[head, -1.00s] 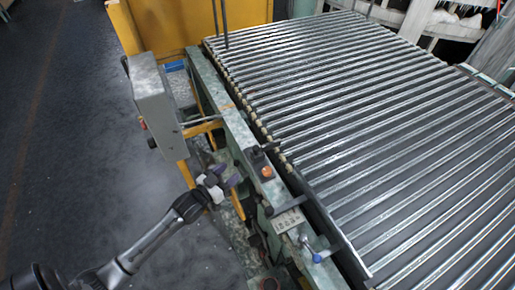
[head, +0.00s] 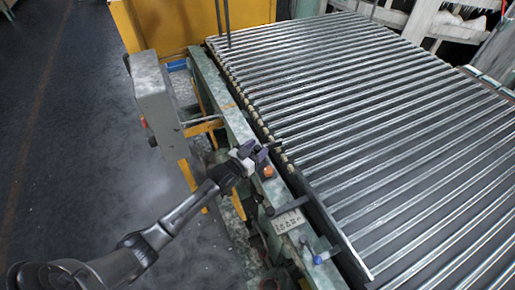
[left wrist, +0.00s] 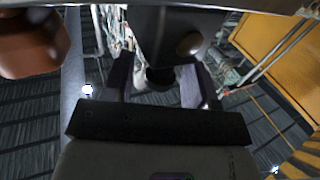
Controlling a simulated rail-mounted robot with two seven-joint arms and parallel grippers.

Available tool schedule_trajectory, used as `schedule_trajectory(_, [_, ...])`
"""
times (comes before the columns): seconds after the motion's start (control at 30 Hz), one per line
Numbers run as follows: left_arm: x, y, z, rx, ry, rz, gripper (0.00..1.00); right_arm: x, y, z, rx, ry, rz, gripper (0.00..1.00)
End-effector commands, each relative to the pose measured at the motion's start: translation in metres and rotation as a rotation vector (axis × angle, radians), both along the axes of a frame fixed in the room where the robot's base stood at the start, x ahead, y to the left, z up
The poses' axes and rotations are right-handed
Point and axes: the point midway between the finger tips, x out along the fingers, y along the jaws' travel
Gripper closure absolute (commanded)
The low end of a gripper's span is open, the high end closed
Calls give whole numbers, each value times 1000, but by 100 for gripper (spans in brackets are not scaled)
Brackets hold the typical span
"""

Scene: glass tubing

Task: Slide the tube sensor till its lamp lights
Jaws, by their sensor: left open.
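The tube sensor is a small dark block on the green side rail. In the head view my left gripper mostly covers it, and its dark thin tip (head: 276,145) points right toward the rollers. My left gripper (head: 257,151) is open at the sensor. In the left wrist view the dark sensor body (left wrist: 165,28) stands between and beyond the two open fingers (left wrist: 158,85). A small round dull spot (left wrist: 188,44) on that body looks unlit. I cannot tell whether either finger touches it. My right gripper is not in view.
An orange knob (head: 268,172) sits on the rail just in front of the sensor. A label plate (head: 288,221) and a blue-tipped lever (head: 322,256) are further down the green rail (head: 232,118). Metal rollers (head: 370,130) fill the right. A grey box (head: 150,95) stands left.

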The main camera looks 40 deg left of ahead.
Motion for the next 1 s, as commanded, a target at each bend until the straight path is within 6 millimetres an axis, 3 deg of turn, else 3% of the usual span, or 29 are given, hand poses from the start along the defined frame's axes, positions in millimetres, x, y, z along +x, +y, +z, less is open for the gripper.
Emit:
schedule_trajectory(0.37, [4, 0, 0, 0, 1, 0, 47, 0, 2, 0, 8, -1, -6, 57])
schedule_trajectory(0.93, [4, 0, 0, 1, 1, 0, 100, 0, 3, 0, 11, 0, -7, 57])
schedule_trajectory(1.0, [4, 0, 0, 1, 1, 0, 100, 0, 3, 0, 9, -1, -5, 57])
